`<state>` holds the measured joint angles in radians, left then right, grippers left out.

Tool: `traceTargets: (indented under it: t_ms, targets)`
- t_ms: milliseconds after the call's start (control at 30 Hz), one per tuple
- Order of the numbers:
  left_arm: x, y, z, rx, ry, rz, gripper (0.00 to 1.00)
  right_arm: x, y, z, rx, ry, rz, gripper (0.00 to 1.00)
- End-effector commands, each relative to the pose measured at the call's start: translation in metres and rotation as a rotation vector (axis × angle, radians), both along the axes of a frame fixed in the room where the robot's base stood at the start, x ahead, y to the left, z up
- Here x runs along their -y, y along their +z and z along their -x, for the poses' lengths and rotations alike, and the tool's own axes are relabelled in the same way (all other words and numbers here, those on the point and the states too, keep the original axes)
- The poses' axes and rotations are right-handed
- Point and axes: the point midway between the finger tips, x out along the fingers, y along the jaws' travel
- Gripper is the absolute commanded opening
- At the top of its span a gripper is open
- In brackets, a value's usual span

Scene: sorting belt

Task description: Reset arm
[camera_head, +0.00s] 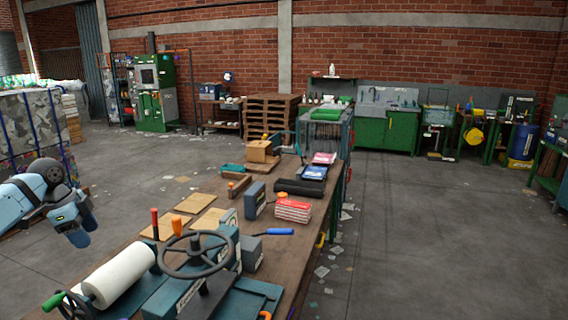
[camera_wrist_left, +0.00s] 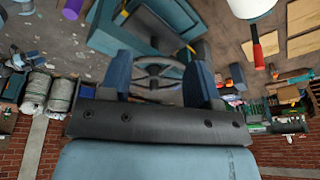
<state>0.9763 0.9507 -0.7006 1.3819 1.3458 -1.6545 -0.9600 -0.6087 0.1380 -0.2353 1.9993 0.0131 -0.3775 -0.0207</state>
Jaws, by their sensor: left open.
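My left gripper (camera_head: 75,232) is at the left edge of the head view, on a blue arm, to the left of the workbench and apart from it. In the left wrist view the gripper (camera_wrist_left: 160,82) shows two dark blue fingers spread wide, with nothing held between them. A handwheel (camera_wrist_left: 158,72) shows in the gap behind the fingers, in a picture that looks upside down. My right arm and gripper are not in the head view.
The workbench (camera_head: 215,186) runs through the middle, bearing a handwheel machine (camera_head: 195,255), a white roll (camera_head: 118,275), wooden boards, red-and-white packs (camera_head: 293,210) and a blue-handled tool (camera_head: 280,231). Grey floor (camera_head: 440,230) is open on the right, with scraps near the bench.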

Motion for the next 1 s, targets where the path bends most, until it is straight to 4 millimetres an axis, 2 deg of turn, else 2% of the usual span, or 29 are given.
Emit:
traceTargets:
  t_ms: [33,167,267,400,600,800,1000]
  targets:
    - [0.0,-0.019,0.003,0.002,0.021,-0.014,0.56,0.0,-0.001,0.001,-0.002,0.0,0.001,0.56]
    - [0.001,-0.068,0.01,0.031,0.091,-0.056,0.56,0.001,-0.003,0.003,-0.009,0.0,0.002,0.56]
    - [0.002,-0.112,0.021,0.065,0.15,-0.093,0.56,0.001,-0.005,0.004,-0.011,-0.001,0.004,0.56]
    - [0.003,-0.177,0.047,0.136,0.229,-0.144,0.56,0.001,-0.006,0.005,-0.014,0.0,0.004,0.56]
    - [0.009,-0.25,0.096,0.257,0.302,-0.18,0.56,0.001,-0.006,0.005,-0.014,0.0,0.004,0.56]
    - [0.023,-0.302,0.157,0.381,0.326,-0.168,0.56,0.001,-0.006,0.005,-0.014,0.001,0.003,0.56]
    - [0.044,-0.331,0.226,0.489,0.31,-0.108,0.56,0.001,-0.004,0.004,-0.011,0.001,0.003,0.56]
